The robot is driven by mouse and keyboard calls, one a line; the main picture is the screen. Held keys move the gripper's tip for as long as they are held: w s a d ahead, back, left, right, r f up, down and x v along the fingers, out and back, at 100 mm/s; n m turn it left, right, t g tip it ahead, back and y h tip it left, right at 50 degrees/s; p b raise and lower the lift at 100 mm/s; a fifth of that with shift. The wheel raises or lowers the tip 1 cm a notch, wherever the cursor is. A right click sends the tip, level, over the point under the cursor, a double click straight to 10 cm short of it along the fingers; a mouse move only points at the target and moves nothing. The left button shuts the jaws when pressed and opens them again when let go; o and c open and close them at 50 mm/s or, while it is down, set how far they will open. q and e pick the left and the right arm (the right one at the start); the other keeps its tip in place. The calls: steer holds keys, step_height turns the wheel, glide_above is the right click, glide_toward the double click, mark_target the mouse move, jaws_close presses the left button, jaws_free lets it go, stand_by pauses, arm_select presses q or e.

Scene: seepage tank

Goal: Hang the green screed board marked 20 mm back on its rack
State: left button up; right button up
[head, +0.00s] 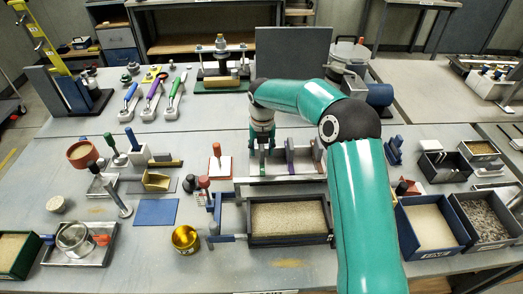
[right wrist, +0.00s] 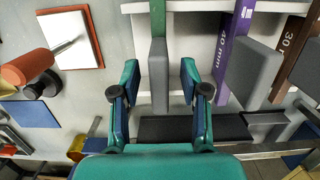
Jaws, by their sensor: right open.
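The green screed board (right wrist: 157,18) stands in the right wrist view with a grey block-like grip (right wrist: 158,75) on its near side; its 20 mm mark does not show. My right gripper (right wrist: 159,82) is open, with one finger on each side of the grey grip and visible gaps. In the head view my right gripper (head: 262,146) is over the rack (head: 285,181), at the green board. A purple board (right wrist: 236,35) marked 40 mm and a brown board (right wrist: 295,45) marked 30 stand to the right. My left gripper is out of view.
A sand-filled tray (head: 290,238) lies in front of the rack. A white plate with a red-handled tool (head: 217,163) is just left of it. My right arm hides part of the table on the right. A blue mat (head: 156,212) lies further left.

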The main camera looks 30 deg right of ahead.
steer(key=r, duration=0.7)
steer(key=s+r, duration=0.1)
steer(key=r, duration=0.2)
steer(key=shift+a+r, duration=0.4)
steer(key=shift+s, duration=0.1)
